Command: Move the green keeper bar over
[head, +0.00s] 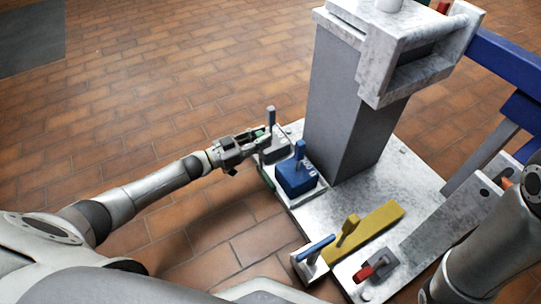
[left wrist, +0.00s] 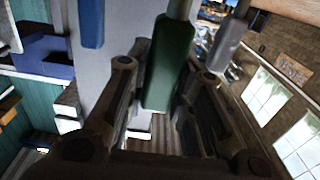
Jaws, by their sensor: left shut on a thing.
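My left gripper (head: 264,138) reaches in from the left to the near-left edge of the metal base plate (head: 400,158), next to a grey block with an upright grey handle (head: 271,117). In the left wrist view a dark green piece, the green keeper bar (left wrist: 168,62), stands between the fingers of the left gripper (left wrist: 165,112), which is shut on it. In the head view only a little green shows at the fingers, and a dark green strip (head: 266,180) shows lower at the plate's edge. Whether they are one piece I cannot tell. My right gripper is out of view.
A blue block with an upright handle (head: 296,177) stands right of the gripper. A grey column (head: 345,110) rises behind it. A yellow bar (head: 380,222), a blue lever (head: 316,248) and a red lever (head: 364,273) lie nearer me. Tiled floor is clear at left.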

